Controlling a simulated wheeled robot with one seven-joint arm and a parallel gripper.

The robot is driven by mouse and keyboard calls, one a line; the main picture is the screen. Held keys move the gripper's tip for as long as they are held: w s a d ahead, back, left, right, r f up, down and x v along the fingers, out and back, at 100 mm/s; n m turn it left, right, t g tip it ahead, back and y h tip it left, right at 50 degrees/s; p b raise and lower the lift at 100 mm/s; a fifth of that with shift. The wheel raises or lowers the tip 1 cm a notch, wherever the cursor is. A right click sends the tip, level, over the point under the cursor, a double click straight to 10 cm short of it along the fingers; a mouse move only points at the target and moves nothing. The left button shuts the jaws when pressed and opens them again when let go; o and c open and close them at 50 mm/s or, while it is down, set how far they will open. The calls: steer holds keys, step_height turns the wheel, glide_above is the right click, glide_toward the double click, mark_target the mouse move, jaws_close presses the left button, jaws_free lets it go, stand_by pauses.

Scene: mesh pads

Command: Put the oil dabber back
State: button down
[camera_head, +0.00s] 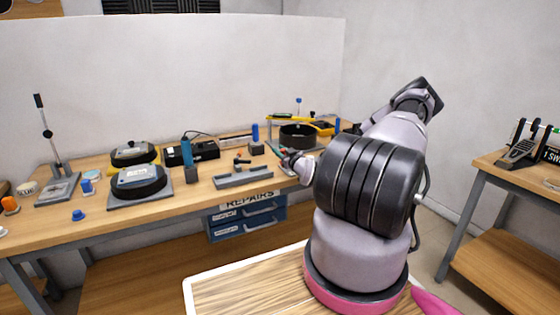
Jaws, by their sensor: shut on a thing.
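My gripper (287,157) is small and far off at the front edge of the workbench, partly hidden behind my own arm. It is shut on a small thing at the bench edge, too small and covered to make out. I cannot tell which object is the oil dabber. A blue upright cylinder (186,148) stands in a dark block left of the gripper. Another blue cylinder (255,133) stands on a dark block behind the gripper. A grey tray (230,180) lies just left of the gripper, with a small black and orange piece (241,160) at its back edge.
The wooden workbench (120,202) holds two round dark pads (138,178) on bases, a black box (191,151), a dark round ring (298,136) and a lever stand (57,186). A second table (515,170) stands at right.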

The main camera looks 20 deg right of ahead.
steer(key=shift+f, duration=1.8)
steer(key=shift+f, duration=0.15)
steer(key=c, duration=0.7)
jaws_free()
steer(key=shift+f, duration=0.1)
